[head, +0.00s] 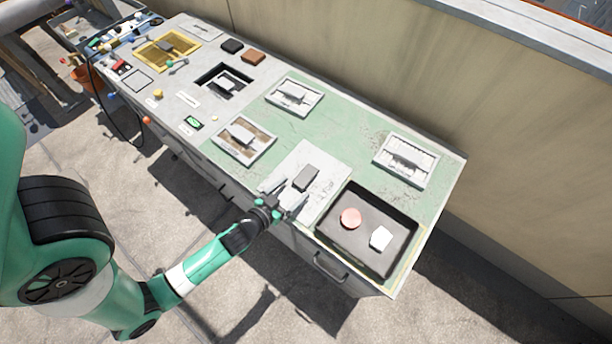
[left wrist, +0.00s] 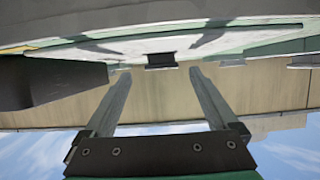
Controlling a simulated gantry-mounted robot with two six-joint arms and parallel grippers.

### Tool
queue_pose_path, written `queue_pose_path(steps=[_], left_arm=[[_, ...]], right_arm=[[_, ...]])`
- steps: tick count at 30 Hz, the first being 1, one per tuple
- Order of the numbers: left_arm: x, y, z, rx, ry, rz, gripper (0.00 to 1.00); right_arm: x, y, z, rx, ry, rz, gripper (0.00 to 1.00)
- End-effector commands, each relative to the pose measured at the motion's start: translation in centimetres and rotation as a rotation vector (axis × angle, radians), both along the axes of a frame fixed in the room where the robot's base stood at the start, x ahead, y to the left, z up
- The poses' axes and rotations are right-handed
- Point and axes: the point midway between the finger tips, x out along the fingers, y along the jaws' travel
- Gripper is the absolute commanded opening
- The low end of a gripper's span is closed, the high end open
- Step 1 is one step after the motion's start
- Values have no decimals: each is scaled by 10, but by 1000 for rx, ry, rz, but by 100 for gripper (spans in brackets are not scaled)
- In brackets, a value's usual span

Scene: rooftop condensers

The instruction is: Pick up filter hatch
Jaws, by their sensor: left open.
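Several panels with raised handles lie on the green bench top; which one is the filter hatch I cannot tell for sure. The nearest to my left gripper (head: 284,192) is a flat white plate (head: 322,200) with a grey block handle (head: 307,178). My left gripper is open and empty at the plate's front-left edge, its fingers pointing towards the block. In the left wrist view the open fingers (left wrist: 160,73) frame the dark block (left wrist: 160,60), which stays apart from them. Similar panels are a brown-slatted one (head: 263,147), a white one (head: 313,94) and another white one (head: 428,174).
A dark tray (head: 400,262) with a pink disc (head: 350,218) and a white block (head: 380,238) is at the bench's right end. A square opening (head: 205,86) and a yellow mesh panel (head: 148,58) lie further left. A wall (head: 500,110) stands behind the bench.

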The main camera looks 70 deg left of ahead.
Motion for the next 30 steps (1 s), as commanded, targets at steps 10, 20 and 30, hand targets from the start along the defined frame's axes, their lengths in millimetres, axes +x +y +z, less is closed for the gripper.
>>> queue_pose_path(steps=[10, 20, 30], left_arm=[[20, 15, -2, 0, -1, 2, 92], [51, 35, -17, -1, 1, -3, 92], [50, 34, -17, -1, 0, -3, 58]], right_arm=[[0, 0, 10, 0, 0, 0, 50], [0, 0, 9, 0, 0, 0, 50], [0, 0, 10, 0, 0, 0, 50]])
